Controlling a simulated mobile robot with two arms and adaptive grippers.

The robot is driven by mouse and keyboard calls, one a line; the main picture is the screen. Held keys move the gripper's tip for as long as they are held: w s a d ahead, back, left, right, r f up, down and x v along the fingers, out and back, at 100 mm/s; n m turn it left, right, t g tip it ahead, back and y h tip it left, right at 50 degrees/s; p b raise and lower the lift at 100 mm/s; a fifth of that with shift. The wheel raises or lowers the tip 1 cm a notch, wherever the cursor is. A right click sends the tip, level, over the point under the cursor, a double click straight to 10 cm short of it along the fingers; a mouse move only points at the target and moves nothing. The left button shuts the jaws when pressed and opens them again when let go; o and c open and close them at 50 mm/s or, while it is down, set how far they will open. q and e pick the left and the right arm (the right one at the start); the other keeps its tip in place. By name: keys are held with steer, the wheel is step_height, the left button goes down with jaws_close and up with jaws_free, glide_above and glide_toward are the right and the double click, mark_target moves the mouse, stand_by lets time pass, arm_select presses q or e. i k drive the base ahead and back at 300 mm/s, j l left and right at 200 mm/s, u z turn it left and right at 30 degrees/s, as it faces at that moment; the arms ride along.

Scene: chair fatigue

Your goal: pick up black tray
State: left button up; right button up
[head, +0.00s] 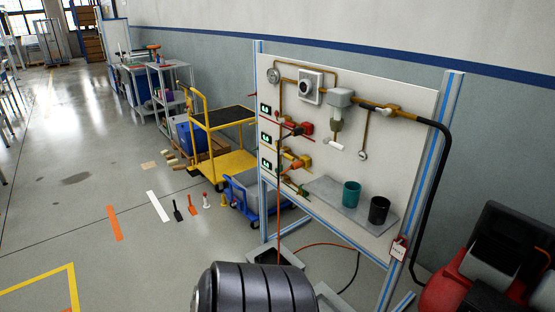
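I cannot make out a black tray for certain. A flat black surface (225,116) forms the top deck of the yellow cart at left of centre. A dark flat piece (268,256) lies low at the foot of the panel stand, partly hidden by my own dark ribbed arm part at the bottom edge. Neither of my grippers is in view, so what they hold cannot be seen.
A panel stand (300,140) with pipes and gauges carries a grey shelf (330,193) with a teal cup (351,193) and a black cup (379,210). A yellow cart (230,165) and blue trolley (247,208) stand beside it. Red equipment (455,290) is at lower right. Left floor is mostly open.

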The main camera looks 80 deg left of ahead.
mark_target(269, 257)
steer(key=u, duration=2.6)
